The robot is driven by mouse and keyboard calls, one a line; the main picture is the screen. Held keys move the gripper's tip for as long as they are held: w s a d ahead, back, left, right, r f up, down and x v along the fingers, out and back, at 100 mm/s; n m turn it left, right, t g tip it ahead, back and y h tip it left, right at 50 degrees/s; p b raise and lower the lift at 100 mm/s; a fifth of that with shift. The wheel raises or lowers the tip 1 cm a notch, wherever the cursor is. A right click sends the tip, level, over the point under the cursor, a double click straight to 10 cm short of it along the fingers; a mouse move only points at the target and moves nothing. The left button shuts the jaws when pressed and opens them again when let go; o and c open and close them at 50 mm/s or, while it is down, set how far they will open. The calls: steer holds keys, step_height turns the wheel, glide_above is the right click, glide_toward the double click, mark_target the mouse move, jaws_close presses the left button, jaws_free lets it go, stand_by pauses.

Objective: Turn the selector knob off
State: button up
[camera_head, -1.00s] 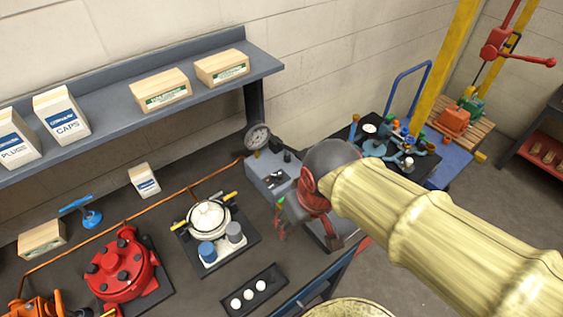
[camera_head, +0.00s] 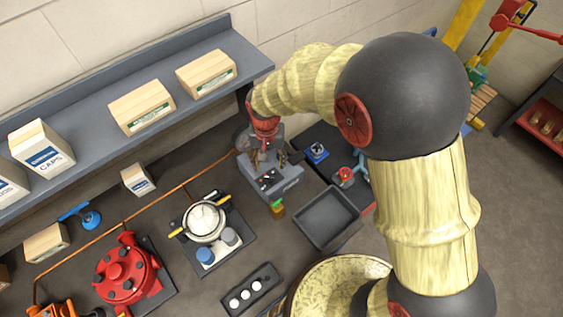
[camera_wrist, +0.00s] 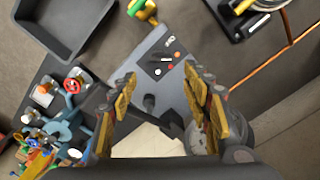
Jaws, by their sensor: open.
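A grey control box (camera_head: 283,183) stands at the right end of the bench, with a black panel on its top face. In the wrist view the box (camera_wrist: 172,97) lies between and beyond my fingers. Its black panel (camera_wrist: 160,67) carries small white and red controls; which one is the selector knob, and its setting, are too small to tell. A dark stubby part (camera_wrist: 149,103) also stands on the box. My gripper (camera_head: 268,161) is open and empty above the box, its fingers (camera_wrist: 160,76) spread either side of it. Contact cannot be told.
A pressure gauge (camera_wrist: 197,140) stands by the right finger, partly hidden. An empty dark tray (camera_head: 327,218) and a green-topped brass part (camera_head: 277,209) are near the box. A shelf (camera_head: 190,108) runs above the bench.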

mark_target(270, 177)
steer(key=shift+s+a+m, duration=0.2)
steer(key=shift+s+m, duration=0.1)
steer(key=shift+s, duration=0.25)
steer(key=shift+w+f, duration=0.2)
steer(key=shift+f, duration=3.6)
steer(key=shift+c, duration=0.4)
steer(key=c, duration=1)
steer(key=shift+c, duration=0.2)
steer(key=n, duration=0.4)
steer(key=shift+n+b, duration=0.3)
steer(key=shift+b, duration=0.1)
steer(key=shift+s+n+b, duration=0.15)
steer(key=shift+n+b, duration=0.15)
steer(key=shift+n, duration=1.9)
steer(key=shift+d, duration=0.1)
